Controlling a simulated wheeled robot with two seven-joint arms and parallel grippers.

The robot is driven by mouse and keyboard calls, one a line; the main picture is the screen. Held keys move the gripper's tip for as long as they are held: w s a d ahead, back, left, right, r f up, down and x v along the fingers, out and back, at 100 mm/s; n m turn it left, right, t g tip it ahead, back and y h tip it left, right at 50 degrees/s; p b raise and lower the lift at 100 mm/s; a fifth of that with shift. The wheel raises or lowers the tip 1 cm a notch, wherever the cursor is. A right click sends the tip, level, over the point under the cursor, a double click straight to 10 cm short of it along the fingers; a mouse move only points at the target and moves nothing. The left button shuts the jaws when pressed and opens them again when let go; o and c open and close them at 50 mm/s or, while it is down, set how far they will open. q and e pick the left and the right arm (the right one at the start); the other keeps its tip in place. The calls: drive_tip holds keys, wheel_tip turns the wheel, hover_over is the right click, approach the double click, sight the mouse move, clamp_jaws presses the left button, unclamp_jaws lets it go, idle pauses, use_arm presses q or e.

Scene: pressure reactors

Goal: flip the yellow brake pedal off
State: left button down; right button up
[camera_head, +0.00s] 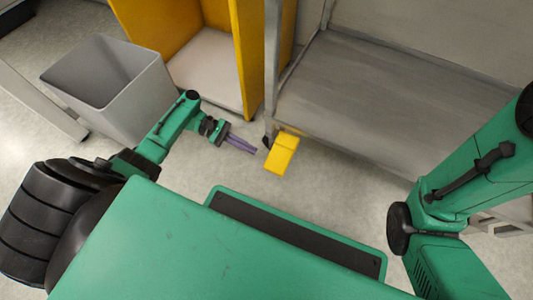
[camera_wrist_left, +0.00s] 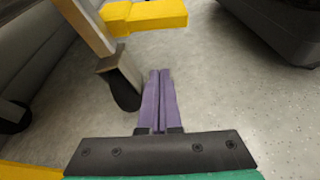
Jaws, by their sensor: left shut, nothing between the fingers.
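The yellow brake pedal (camera_head: 282,153) sticks out by the foot of the metal cart's near leg, low above the floor. In the left wrist view the pedal (camera_wrist_left: 143,17) shows at the top, beside a metal leg and a dark caster wheel. My left gripper (camera_head: 254,150) is shut and empty, its purple fingers pointing right toward the pedal. In the left wrist view the shut fingertips (camera_wrist_left: 160,72) are below the pedal in the picture, to the right of the caster. A gap shows between them and the pedal. My right gripper is not in view.
The metal cart (camera_head: 370,90) with a flat grey shelf stands behind the pedal. A grey bin (camera_head: 110,90) and a yellow cabinet (camera_head: 250,60) stand at the left. The caster (camera_wrist_left: 125,93) is close to my left fingers. Bare floor (camera_head: 330,185) lies in front of the cart.

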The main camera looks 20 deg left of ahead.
sight(279, 159)
use_arm(q)
drive_tip(key=b+x, duration=0.2)
drive_tip(key=x, duration=0.4)
drive_tip(key=shift+f, duration=0.25)
drive_tip(key=r, duration=0.2)
drive_tip(key=s+d+r, duration=0.1)
drive_tip(key=r, duration=0.1)
drive_tip(key=shift+b, duration=0.3)
drive_tip(key=shift+r, duration=0.1)
